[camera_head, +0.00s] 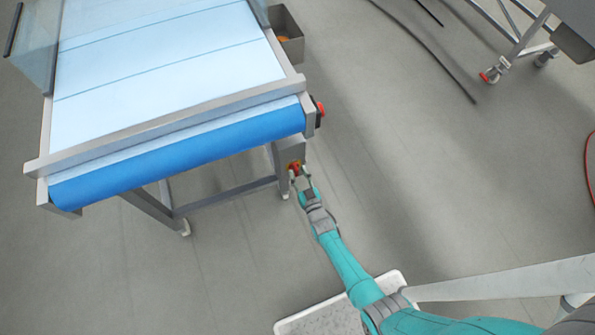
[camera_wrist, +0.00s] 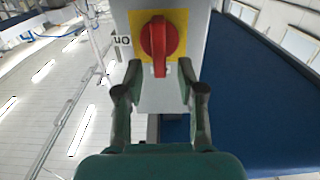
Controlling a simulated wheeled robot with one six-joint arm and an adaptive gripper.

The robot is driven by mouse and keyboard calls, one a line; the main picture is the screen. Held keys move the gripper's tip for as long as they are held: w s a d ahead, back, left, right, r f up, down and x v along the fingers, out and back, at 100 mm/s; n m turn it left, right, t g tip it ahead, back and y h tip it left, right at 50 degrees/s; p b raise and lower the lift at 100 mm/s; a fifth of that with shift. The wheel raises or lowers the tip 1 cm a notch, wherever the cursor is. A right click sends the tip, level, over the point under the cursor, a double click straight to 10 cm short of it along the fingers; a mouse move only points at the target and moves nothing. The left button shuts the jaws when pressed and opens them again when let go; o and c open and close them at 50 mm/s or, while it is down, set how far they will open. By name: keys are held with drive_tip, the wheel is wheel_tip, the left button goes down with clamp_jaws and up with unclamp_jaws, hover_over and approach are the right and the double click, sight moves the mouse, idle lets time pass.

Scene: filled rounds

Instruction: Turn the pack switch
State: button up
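The pack switch is a red rotary knob (camera_wrist: 158,42) on a yellow plate (camera_wrist: 180,20), mounted on a grey box (camera_wrist: 118,18). In the wrist view its handle points down the picture, and upside-down lettering that seems to read "on" stands left of the plate. In the head view the knob (camera_head: 295,167) is small and partly hidden, on the conveyor's near right leg. My gripper (camera_wrist: 160,70) is open, with one finger on each side of the handle's lower end and gaps between. It also shows at the switch in the head view (camera_head: 300,174).
The conveyor (camera_head: 170,65) with a blue end roller (camera_head: 180,158) stands above and left of the switch. A red button (camera_head: 320,110) sits on its right corner. A grey bin (camera_head: 288,32) is beside its far end.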

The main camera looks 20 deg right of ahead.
drive_tip(key=shift+w, duration=0.6)
clamp_jaws()
drive_tip(key=shift+m, duration=0.3)
drive_tip(key=shift+d+f+m, duration=0.1)
drive_tip(key=shift+d+m, duration=0.2)
drive_tip(key=shift+m, duration=1)
drive_tip(key=shift+d+f+m, duration=0.1)
drive_tip(key=shift+d+m, duration=0.15)
drive_tip(key=shift+m, duration=1.05)
unclamp_jaws()
